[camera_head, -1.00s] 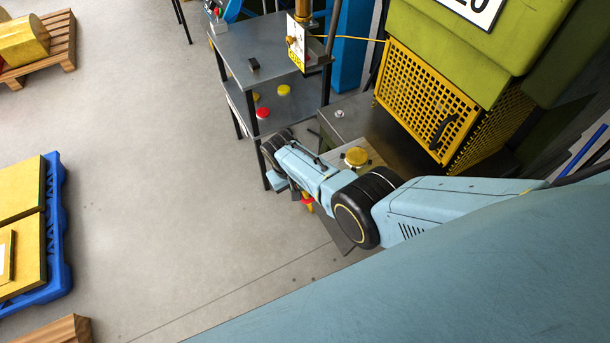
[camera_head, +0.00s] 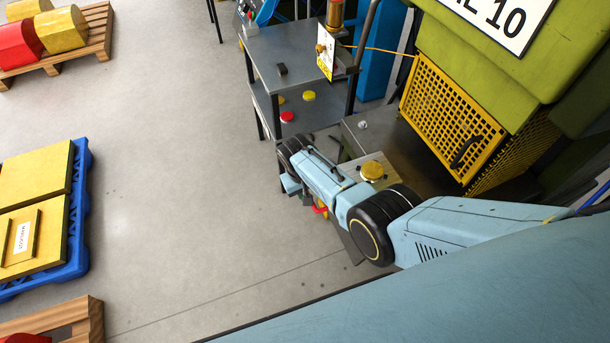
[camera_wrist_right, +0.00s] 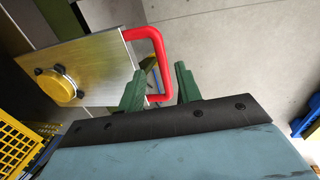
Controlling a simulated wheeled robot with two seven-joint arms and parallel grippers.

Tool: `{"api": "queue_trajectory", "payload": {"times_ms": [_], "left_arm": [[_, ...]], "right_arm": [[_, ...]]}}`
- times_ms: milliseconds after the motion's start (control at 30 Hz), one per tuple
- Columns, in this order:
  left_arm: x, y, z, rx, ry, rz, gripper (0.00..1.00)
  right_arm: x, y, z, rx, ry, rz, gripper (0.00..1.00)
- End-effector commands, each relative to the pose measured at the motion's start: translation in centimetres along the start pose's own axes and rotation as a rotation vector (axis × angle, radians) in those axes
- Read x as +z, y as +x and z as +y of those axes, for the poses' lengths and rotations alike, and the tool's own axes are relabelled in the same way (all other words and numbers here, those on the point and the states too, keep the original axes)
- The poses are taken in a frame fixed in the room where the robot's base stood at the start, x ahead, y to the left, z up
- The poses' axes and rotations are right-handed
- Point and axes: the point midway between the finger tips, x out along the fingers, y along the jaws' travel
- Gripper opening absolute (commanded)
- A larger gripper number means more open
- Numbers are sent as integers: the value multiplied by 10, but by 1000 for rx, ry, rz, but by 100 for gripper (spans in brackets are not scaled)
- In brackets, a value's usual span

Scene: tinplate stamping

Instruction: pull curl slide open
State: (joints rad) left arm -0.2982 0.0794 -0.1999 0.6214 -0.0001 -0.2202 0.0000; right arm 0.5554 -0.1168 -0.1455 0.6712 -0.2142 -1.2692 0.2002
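My right gripper (camera_wrist_right: 159,68) has two green fingers spread apart. The outer bar of the handle lies between them, with a visible gap on the right finger's side. My left gripper is in neither view.
The green press (camera_head: 480,60) with a yellow mesh guard (camera_head: 450,115) stands close behind the slide. A grey metal table (camera_head: 300,55) stands behind it to the left. A blue pallet (camera_head: 80,215) with yellow blocks is at the left. The floor between is clear.

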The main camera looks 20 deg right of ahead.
Motion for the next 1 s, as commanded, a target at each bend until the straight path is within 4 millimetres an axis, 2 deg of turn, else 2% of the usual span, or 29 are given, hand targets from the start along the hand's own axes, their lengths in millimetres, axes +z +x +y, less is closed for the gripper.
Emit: {"api": "queue_trajectory", "payload": {"times_ms": [33,200,500,700,1000], "left_arm": [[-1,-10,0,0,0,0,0],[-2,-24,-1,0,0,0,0],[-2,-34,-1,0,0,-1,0],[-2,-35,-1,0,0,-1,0],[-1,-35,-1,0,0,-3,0]], "right_arm": [[0,-15,0,-1,0,3,34],[0,-51,0,-1,0,4,34],[0,-99,0,-2,0,2,34],[1,-110,0,-1,-1,-1,34],[1,-111,0,0,-1,-1,34]]}}
